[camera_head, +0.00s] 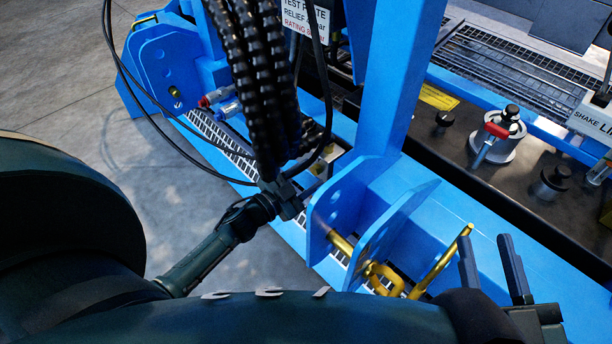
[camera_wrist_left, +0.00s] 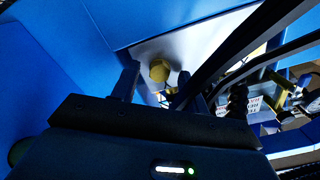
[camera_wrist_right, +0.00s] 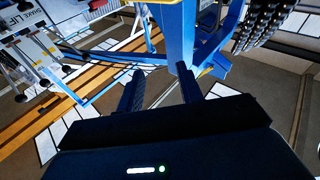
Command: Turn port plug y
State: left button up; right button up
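A yellow hex-headed plug (camera_wrist_left: 159,70) stands out from a light grey plate in the left wrist view. I cannot read any label that marks it as plug y. A second yellowish piece (camera_wrist_left: 170,92) shows just below it, partly hidden. My left gripper (camera_wrist_left: 157,82) is open, its fingers either side of the yellow plug in the picture; contact cannot be told. In the head view my left gripper (camera_head: 296,196) is beside the black hoses and the blue bracket, and the plug cannot be made out there. My right gripper (camera_head: 491,268) is open and empty; it also shows in the right wrist view (camera_wrist_right: 160,88).
Black ribbed hoses (camera_head: 255,80) hang close above my left gripper. A blue bracket (camera_head: 350,205) with a brass pin (camera_head: 341,243) stands to its right. A blue post (camera_head: 395,75) rises behind. A red-handled valve (camera_head: 497,132) is on the dark deck at right.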

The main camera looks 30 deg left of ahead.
pick_arm(q)
jog(key=shift+s, duration=0.2)
jog(key=p+v, duration=0.3)
jog(key=v, duration=0.9)
jog(key=shift+s+a, duration=0.2)
jog(key=shift+s, duration=0.15)
pick_arm(e)
jog(key=shift+d+f+n+h, duration=0.1)
jog(key=shift+d+n+h, duration=0.2)
jog(key=shift+d+n, duration=0.1)
jog(key=shift+a, duration=0.1)
